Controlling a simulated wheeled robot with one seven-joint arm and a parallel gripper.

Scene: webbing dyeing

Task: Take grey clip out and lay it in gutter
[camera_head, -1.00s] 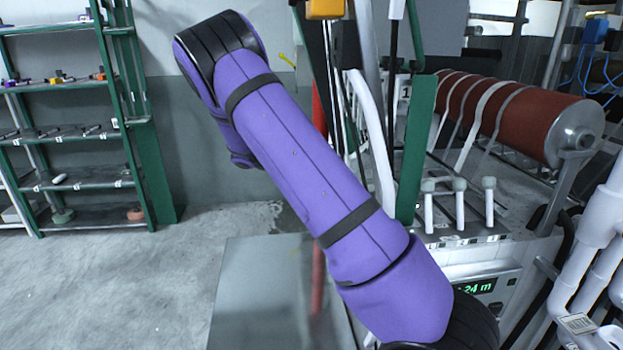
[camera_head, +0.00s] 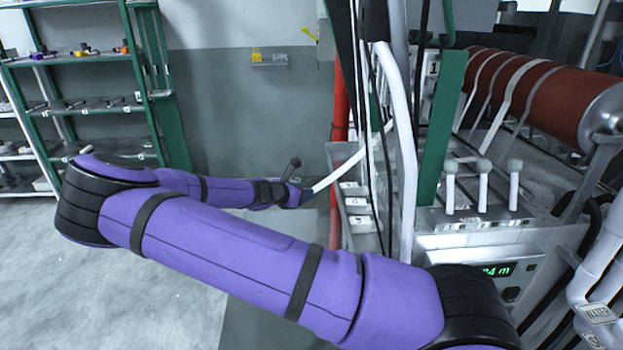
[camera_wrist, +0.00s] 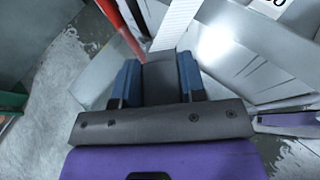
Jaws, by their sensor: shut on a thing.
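My gripper (camera_head: 306,193) is low in front of the machine's left side in the head view. In the wrist view its blue fingers (camera_wrist: 160,62) are shut on a dark grey block, which looks like the grey clip (camera_wrist: 160,84). A white strip (camera_wrist: 178,24) runs away from the front of this block. In the head view the white strip (camera_head: 340,172) slopes up from my fingertips toward the machine. The clip is too small to make out there. I cannot tell which part is the gutter; a metal ledge with white labels (camera_head: 357,211) lies just right of my gripper.
A red post (camera_head: 340,90) and dark and white upright lines stand close to my gripper. A green post (camera_head: 443,125), white pegs with grey knobs (camera_head: 482,185) and a red-brown roller (camera_head: 550,100) are to the right. Green shelves (camera_head: 85,95) stand far left.

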